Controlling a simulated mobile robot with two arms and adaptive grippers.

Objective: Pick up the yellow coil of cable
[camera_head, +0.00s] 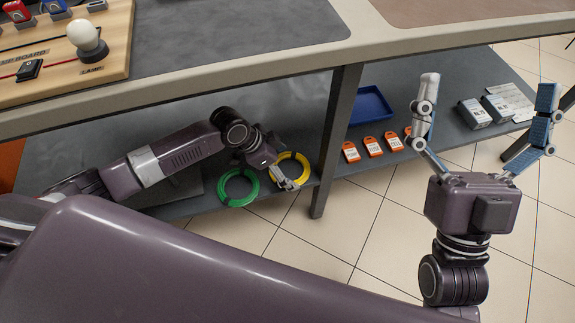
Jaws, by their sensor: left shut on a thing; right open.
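The yellow coil of cable (303,160) is at the lower shelf, right of a green coil (223,187). My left gripper (288,181) reaches in under the tabletop and is shut on the yellow coil's near left side. The gripper hides part of the ring. I cannot tell whether the coil touches the shelf or is lifted a little. My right gripper (489,122) is wide open and empty at the right, fingers pointing up, in front of the shelf's right part.
The tabletop (230,40) overhangs the lower shelf (75,158). A dark table leg (333,140) stands just right of the yellow coil. Several orange tags (373,146), a blue tray (371,106) and grey boxes (474,113) lie further right. Tiled floor (290,245) is free in front.

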